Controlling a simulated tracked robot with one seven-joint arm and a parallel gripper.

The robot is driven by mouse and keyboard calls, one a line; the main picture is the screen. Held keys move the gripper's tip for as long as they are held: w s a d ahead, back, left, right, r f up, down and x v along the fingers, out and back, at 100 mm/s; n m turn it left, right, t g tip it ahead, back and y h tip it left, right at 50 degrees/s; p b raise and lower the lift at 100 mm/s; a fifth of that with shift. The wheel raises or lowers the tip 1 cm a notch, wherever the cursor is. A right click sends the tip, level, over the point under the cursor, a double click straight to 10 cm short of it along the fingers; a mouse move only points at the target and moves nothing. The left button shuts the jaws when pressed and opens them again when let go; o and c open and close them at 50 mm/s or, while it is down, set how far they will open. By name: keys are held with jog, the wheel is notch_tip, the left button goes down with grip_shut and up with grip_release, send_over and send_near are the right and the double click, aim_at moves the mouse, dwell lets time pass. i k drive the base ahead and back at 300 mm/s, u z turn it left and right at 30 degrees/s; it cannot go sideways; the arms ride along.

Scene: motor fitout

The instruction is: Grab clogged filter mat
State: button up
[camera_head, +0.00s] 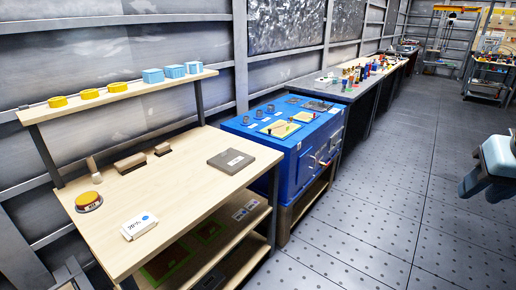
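A flat grey-brown square (231,161) with a small white label lies on the right part of the wooden workbench top (190,190). It looks like a filter mat, but I cannot read its label. More flat pieces, some with green, lie on the shelf below, partly hidden by the bench top. My arm's end, pale blue and dark, shows at the right edge, with my gripper (478,188) over the floor, well away from the bench. I cannot make out whether its fingers are open.
The bench also holds a white box (139,226), a yellow round piece (88,200) and brown blocks (130,162). Yellow discs and blue boxes (174,71) stand on the raised shelf. A blue cabinet (290,140) adjoins on the right. The tiled floor (400,190) is clear.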

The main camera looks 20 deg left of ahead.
aim_at(231, 161)
jog(key=u, duration=0.2)
jog(key=i, duration=1.15)
jog(key=u, duration=1.05)
jog(key=i, duration=0.7)
jog(key=u, duration=0.35)
jog(key=k, duration=0.8)
jog(key=u, duration=0.25)
jog(key=i, duration=0.75)
jog(key=z, duration=0.1)
